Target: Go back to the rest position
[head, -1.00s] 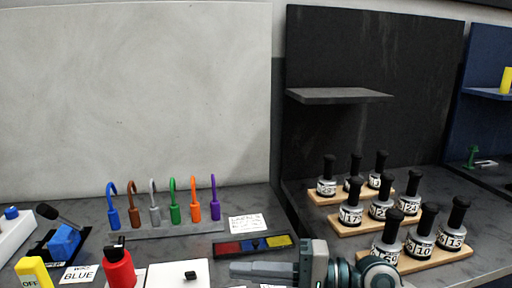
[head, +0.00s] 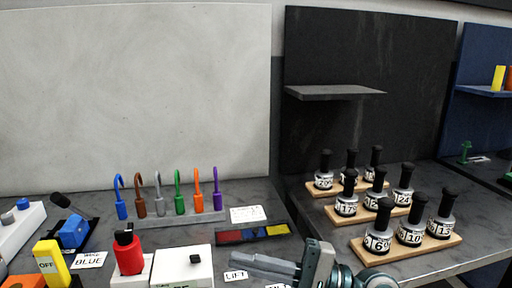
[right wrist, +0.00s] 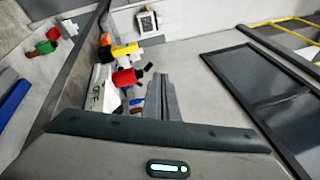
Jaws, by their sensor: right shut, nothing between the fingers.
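My right gripper (head: 262,266) shows at the bottom middle of the head view, pointing left above the front of the table. Its fingers are together with nothing between them. In the right wrist view the shut fingers (right wrist: 162,98) stick out over the front, close to the red object in that picture. My left gripper is in neither view.
Near it are a white box (head: 183,265), a red bottle-shaped piece (head: 128,255) and a tray with red, blue and yellow fields (head: 240,235). Several coloured hooks stand behind (head: 178,196). Black-topped numbered bottles (head: 410,235) stand on wooden strips at right.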

